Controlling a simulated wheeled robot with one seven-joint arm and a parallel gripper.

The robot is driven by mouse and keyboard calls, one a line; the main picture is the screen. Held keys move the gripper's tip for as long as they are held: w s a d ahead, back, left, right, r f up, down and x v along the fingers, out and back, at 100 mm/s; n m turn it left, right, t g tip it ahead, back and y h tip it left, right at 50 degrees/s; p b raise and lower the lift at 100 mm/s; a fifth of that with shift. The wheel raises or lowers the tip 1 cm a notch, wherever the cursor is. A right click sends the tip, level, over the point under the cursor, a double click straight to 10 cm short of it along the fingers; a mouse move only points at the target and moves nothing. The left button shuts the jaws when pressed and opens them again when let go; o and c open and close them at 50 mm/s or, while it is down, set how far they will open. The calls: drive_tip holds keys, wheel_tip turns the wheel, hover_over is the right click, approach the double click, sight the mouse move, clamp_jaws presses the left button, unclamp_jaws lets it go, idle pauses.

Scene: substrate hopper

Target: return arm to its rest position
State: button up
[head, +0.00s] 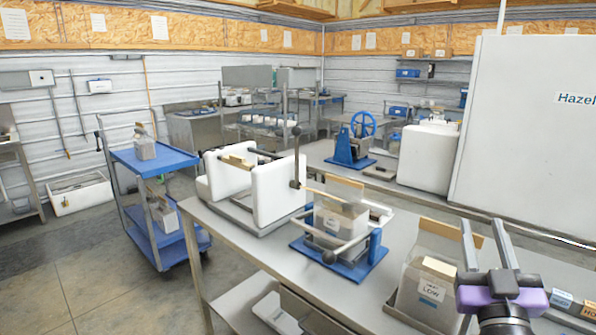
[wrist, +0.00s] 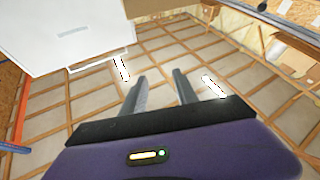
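My gripper (head: 483,226) is at the lower right of the head view, purple and black, with its two grey fingers pointing up. It is raised in front of the right part of the grey table (head: 398,208). In the wrist view my gripper (wrist: 159,77) shows both fingers apart with nothing between them. The wrist camera faces up at the ceiling (wrist: 200,50), with its wooden beams and lit lamps.
A bin marked LOW (head: 428,293) stands close left of my gripper. A blue-framed press (head: 345,262) and a white hopper-like unit (head: 275,205) stand further left on the table. A blue cart (head: 150,165) is beyond. A large white panel (head: 530,140) rises behind my gripper.

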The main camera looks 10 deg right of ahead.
drive_tip(key=s+a+f+n+g+y, duration=0.1)
drive_tip(key=s+a+f, duration=0.5)
drive_tip(key=s, duration=0.6)
drive_tip(key=s+a+f+g+y, duration=0.3)
drive_tip(key=s+a+f+y, duration=0.2)
drive_tip(key=s+f, duration=0.5)
drive_tip(key=s+a+f+n+g+y, duration=0.1)
drive_tip(key=s+a+f+g+y, duration=0.1)
drive_tip(key=s+a+f, duration=0.6)
drive_tip(key=s+f+y, duration=0.1)
drive_tip(key=s, duration=0.4)
drive_tip(key=shift+s+n, duration=0.3)
